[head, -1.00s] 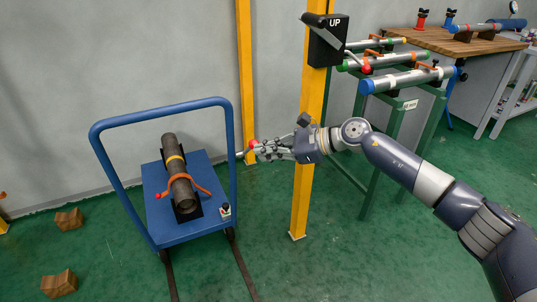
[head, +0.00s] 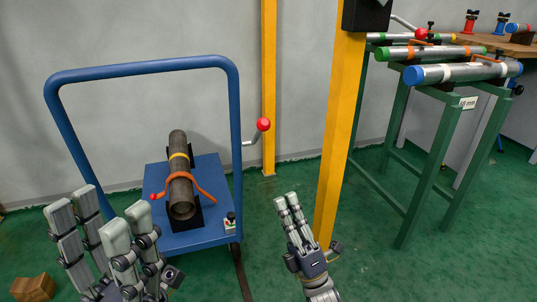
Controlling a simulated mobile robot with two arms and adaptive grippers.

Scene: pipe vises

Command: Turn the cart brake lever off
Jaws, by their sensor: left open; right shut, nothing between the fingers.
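The lever with a red ball knob (head: 263,125) and a grey rod sticks out to the right from the right upright of the blue cart's handle (head: 236,130), with the ball raised above the rod's bend. My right gripper (head: 286,197) is shut and empty, below and to the right of the lever, apart from it and in front of the yellow post. My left gripper (head: 99,205) is open and empty, at the lower left in front of the cart handle's left upright. The cart platform (head: 211,174) is partly hidden behind the pipe.
A dark pipe (head: 179,190) with an orange clamp lies on the cart. A yellow post (head: 343,110) stands right of my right gripper and carries a black box (head: 366,14). A green rack (head: 437,165) of pipes is further right. A wooden block (head: 33,287) lies lower left.

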